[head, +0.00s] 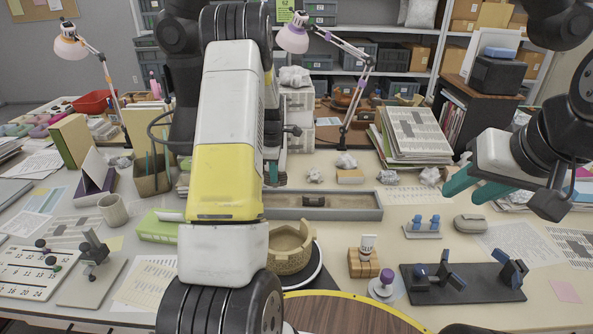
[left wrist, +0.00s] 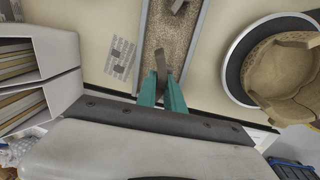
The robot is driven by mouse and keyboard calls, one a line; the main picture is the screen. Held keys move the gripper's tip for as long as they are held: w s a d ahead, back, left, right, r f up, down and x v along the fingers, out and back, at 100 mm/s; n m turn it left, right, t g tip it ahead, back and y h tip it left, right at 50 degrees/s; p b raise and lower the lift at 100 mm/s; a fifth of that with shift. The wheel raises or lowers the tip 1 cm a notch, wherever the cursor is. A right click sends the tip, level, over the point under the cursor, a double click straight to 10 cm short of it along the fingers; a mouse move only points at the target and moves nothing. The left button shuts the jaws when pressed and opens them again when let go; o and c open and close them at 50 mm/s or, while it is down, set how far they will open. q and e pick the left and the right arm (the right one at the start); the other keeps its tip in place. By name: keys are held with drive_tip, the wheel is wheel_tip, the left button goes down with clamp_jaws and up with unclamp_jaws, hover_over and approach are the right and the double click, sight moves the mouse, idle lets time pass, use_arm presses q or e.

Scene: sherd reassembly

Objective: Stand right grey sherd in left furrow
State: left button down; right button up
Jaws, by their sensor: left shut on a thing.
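The sand tray (head: 345,214) with grey walls lies behind the bowl; its left part is hidden behind my left arm. It also shows in the left wrist view (left wrist: 193,40). My left gripper (head: 273,172) is over the tray, and in the left wrist view its teal fingers (left wrist: 162,88) are shut on a grey-brown sherd (left wrist: 161,64). The sherd points up from the fingertips over the sand; I cannot tell whether it touches. Another brown sherd (head: 313,201) lies in the tray. No furrow can be made out. My right gripper (head: 478,190) is open and empty, right of the tray.
A broken-rimmed tan bowl (head: 290,250) sits on a dark turntable in front of the tray. A wooden block (head: 363,263) with a tube, a purple-topped stamp (head: 383,284) and a black clamp stand (head: 465,283) are to its right. Crumpled paper (head: 346,161) lies behind the tray.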

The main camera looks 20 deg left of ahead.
use_arm(q)
drive_tip(key=shift+a, duration=0.75)
drive_tip(key=shift+s+f, duration=0.1)
drive_tip(key=shift+f, duration=4.4)
drive_tip(key=shift+f, duration=0.35)
drive_tip(key=c, duration=1.4)
unclamp_jaws()
drive_tip(key=shift+o, duration=0.2)
drive_tip(key=shift+r, duration=0.15)
